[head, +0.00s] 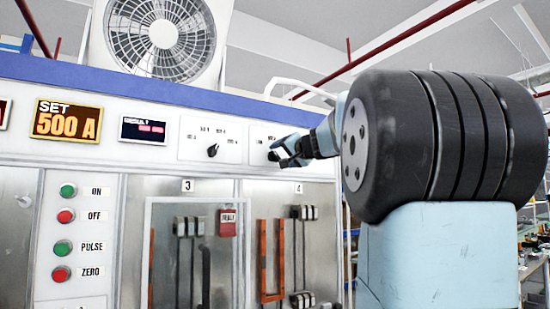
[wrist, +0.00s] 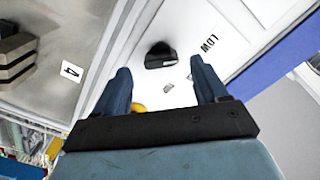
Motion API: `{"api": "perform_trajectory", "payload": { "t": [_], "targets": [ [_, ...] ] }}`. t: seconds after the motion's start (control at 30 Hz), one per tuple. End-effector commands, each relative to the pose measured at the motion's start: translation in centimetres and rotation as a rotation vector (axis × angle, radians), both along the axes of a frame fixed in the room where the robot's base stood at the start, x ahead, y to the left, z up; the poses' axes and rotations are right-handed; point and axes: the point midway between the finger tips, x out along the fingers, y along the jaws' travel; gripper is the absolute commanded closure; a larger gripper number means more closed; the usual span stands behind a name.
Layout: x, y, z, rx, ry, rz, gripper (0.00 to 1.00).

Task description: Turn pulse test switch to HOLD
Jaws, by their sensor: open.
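Two black rotary switches sit on the white upper panel. The left switch (head: 212,150) has several small labels around it that I cannot read. The right switch (head: 272,156) is partly hidden by my gripper (head: 284,152). In the wrist view, a black knob (wrist: 160,55) stands on the white panel beyond my open, empty fingers (wrist: 163,78), apart from them. The word LOW (wrist: 209,43) is beside this knob. I cannot read HOLD or a pulse test label, so I cannot tell which switch is the pulse test one.
A SET 500 A display (head: 67,120) and a smaller red display (head: 143,130) are at left. ON, OFF, PULSE and ZERO buttons (head: 65,232) are below. Bays 3 and 4 hold breaker parts, with a red tag (head: 227,222) in bay 3. A fan (head: 160,40) is above.

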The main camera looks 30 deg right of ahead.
Motion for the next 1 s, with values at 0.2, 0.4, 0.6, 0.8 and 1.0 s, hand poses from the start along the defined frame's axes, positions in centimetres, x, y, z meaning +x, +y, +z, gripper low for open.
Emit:
{"api": "perform_trajectory", "payload": {
  "t": [0.2,0.4,0.6,0.8,1.0],
  "targets": [
    [2.7,0.1,-0.1,0.001,0.001,0.000,0.28],
    [3.6,0.2,0.0,0.000,0.001,0.001,0.28],
    [3.7,0.2,0.0,0.000,0.001,0.001,0.28],
    [3.6,0.2,0.0,0.000,0.001,0.001,0.41],
    [3.6,0.2,0.0,0.000,0.001,0.001,0.60]
  ]
}}
